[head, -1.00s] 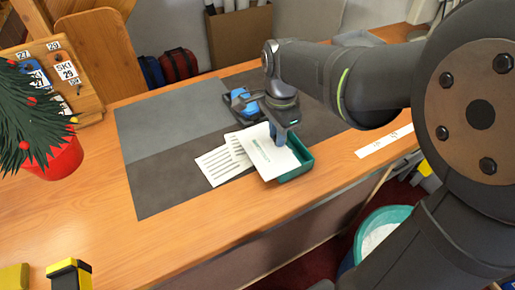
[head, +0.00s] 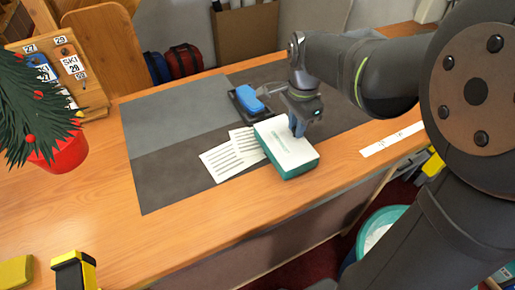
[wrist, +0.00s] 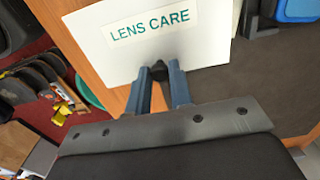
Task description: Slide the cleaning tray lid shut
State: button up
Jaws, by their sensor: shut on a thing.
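The white lid (head: 283,144) lies over the green cleaning tray (head: 303,170), whose green side shows at the front and right. No opening shows between them in the head view. The lid also shows in the wrist view (wrist: 160,32), with "LENS CARE" printed on it. A small black knob (wrist: 159,70) stands near the lid's edge. My gripper (head: 298,131) is over the lid's right part, pointing down. In the wrist view its two blue fingers (wrist: 160,78) are on either side of the knob, shut on it.
Printed sheets (head: 228,157) lie on the dark mat (head: 160,180) left of the tray. A blue item (head: 249,97) rests on a black holder behind it. A plant in a red pot (head: 62,155) stands at left. The bench's front edge is close to the tray.

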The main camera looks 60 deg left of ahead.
jog(key=o, duration=0.4)
jog(key=shift+o, duration=0.2)
notch_tip(320, 180, up, 10)
dwell(0.9)
